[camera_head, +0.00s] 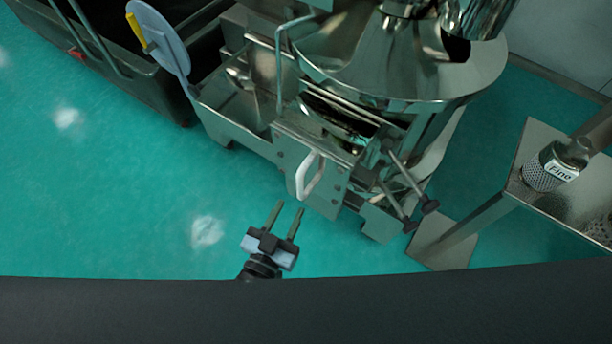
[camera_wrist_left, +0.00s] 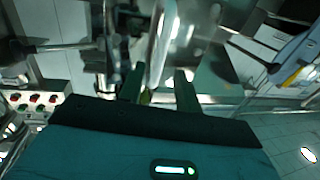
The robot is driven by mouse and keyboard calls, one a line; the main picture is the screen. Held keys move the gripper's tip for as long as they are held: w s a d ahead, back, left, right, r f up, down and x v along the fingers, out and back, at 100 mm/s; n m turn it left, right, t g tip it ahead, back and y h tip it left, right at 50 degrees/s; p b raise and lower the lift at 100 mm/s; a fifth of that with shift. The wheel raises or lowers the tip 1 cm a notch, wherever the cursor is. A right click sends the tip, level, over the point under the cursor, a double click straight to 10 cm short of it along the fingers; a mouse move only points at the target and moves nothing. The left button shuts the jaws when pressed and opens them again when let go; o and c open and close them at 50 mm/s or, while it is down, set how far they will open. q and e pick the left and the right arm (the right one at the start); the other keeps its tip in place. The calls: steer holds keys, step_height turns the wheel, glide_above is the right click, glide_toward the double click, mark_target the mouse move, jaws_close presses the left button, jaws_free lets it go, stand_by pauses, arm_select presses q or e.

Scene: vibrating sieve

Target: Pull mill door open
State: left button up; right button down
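The mill (camera_head: 400,75) is a shiny steel machine with a wide round top in the head view. The metal panel that looks like its door (camera_head: 290,150) is at the lower front and carries a pale upright handle (camera_head: 310,176). Whether the door is fully closed I cannot tell. My left gripper (camera_head: 288,208) is below and slightly left of the handle, its two green fingers apart and empty, pointing toward the panel. In the left wrist view the parted fingers (camera_wrist_left: 160,88) frame a bright pale bar, probably the handle. My right gripper is not in view.
Two rods with black knobs (camera_head: 430,206) stick out right of the door. A steel stand (camera_head: 520,185) at right bears a mesh cylinder labelled "Fine" (camera_head: 548,170). The green floor (camera_head: 130,200) is clear at left.

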mark_target(299, 190)
arm_select(q)
steer(key=shift+x, duration=3.85)
jaws_close()
